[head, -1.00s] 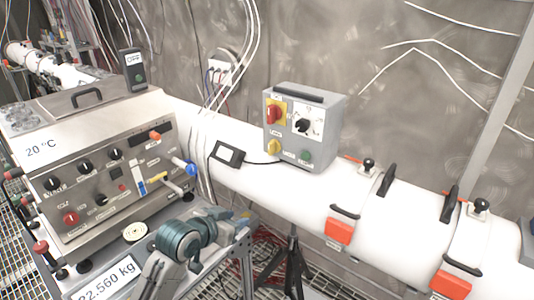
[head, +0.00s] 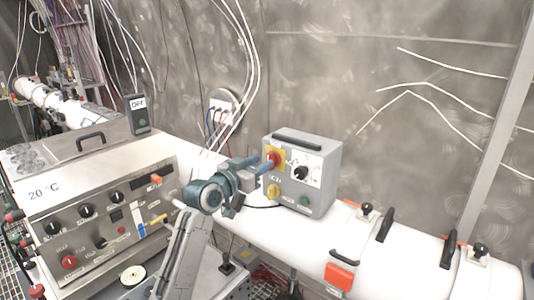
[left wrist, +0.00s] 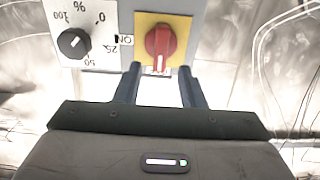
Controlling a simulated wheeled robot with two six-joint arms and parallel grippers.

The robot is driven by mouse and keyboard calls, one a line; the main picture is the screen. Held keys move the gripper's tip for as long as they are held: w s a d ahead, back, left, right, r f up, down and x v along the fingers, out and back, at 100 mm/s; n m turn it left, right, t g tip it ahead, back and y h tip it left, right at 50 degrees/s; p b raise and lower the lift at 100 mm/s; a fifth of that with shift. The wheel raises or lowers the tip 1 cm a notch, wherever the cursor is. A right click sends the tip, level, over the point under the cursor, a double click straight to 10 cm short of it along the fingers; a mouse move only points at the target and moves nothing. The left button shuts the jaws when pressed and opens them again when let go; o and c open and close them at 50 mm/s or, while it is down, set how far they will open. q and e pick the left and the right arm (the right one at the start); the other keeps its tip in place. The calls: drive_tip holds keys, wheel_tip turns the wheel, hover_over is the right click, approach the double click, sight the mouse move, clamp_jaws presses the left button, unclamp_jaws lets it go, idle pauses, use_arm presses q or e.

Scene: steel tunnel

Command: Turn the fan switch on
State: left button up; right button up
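A grey control box (head: 325,190) sits on the white pipe. Its red rotary switch (left wrist: 161,41) is on a yellow plate (left wrist: 179,29), with its handle upright in the left wrist view. An "ON" label (left wrist: 125,40) is beside the plate. The switch (head: 271,158) also shows in the head view, partly behind my gripper. My left gripper (left wrist: 160,77) is open and empty, its two fingers spread just short of the red switch, on either side of it. In the head view my left gripper (head: 262,168) reaches the box from the left. My right gripper is not in view.
A steel instrument cabinet (head: 120,205) with knobs stands at left. Cables (head: 238,85) hang behind.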

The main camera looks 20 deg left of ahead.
sight(268, 159)
use_arm(q)
drive_tip(key=shift+p+x, duration=0.6)
drive_tip(key=shift+x, duration=1.3)
clamp_jaws()
drive_tip(key=shift+f, duration=0.1)
